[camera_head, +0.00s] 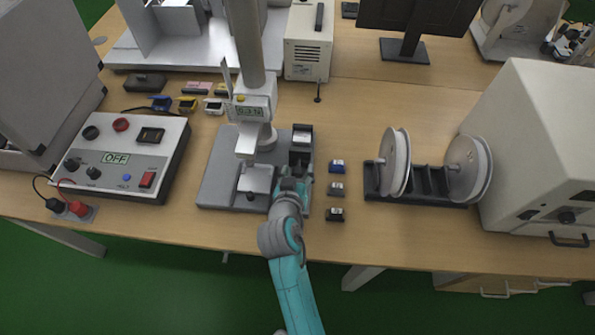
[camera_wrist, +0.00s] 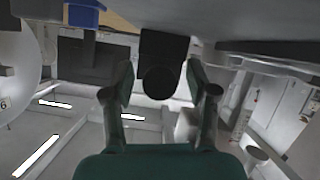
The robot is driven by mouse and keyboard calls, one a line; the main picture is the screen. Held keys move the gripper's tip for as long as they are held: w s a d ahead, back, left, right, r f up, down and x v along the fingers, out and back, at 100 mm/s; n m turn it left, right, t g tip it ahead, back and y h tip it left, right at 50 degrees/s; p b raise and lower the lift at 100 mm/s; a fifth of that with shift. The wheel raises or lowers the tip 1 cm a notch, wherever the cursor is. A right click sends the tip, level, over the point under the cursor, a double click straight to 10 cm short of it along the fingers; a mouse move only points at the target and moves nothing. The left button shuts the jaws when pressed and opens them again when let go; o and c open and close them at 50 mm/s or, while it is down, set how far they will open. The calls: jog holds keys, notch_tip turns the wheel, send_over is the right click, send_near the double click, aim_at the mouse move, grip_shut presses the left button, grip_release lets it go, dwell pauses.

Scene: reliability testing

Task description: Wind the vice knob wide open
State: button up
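A test stand with a grey base plate (camera_head: 222,180) stands mid-table; its display (camera_head: 250,111) is on the column. A dark block (camera_head: 301,133), which looks like the vice, sits at the right of the plate. My gripper (camera_head: 294,184) is low in front of this block and hides its near side in the head view. In the wrist view a round dark knob (camera_wrist: 158,82) lies between the two fingers of my gripper (camera_wrist: 160,88). The fingers are apart, with a visible gap on each side of the knob. No contact shows.
A rack with two white discs (camera_head: 394,162) stands further right. A control box (camera_head: 128,158) reading OFF is at the left. A pale clamp piece (camera_head: 258,178) is close left of my gripper.

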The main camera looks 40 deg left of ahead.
jog(key=shift+s, duration=0.1)
jog(key=v, duration=1.2)
dwell(0.4)
jog(key=shift+h, duration=0.3)
jog(key=d+f, duration=0.2)
jog(key=d, duration=0.2)
jog(key=d+f, duration=0.2)
jog(key=d, duration=0.3)
jog(key=d+f, duration=0.2)
jog(key=d, duration=0.2)
jog(key=shift+w+d, duration=0.2)
jog(key=shift+w, duration=0.05)
jog(key=s+d+f+m, duration=0.2)
jog(key=s+d, duration=0.3)
jog(key=d, duration=0.7)
jog(key=s+d+r+m+t+h, duration=0.1)
jog(key=s+d+r+m+h, duration=0.1)
jog(key=s+d, duration=0.5)
jog(key=s+d+r+m+t+h, duration=0.2)
jog(key=s+d+r+m+h, duration=0.1)
jog(key=s+d+r, duration=0.4)
jog(key=shift+s+m+h, duration=0.3)
jog(key=shift+s+m, duration=0.3)
jog(key=shift+s, duration=0.55)
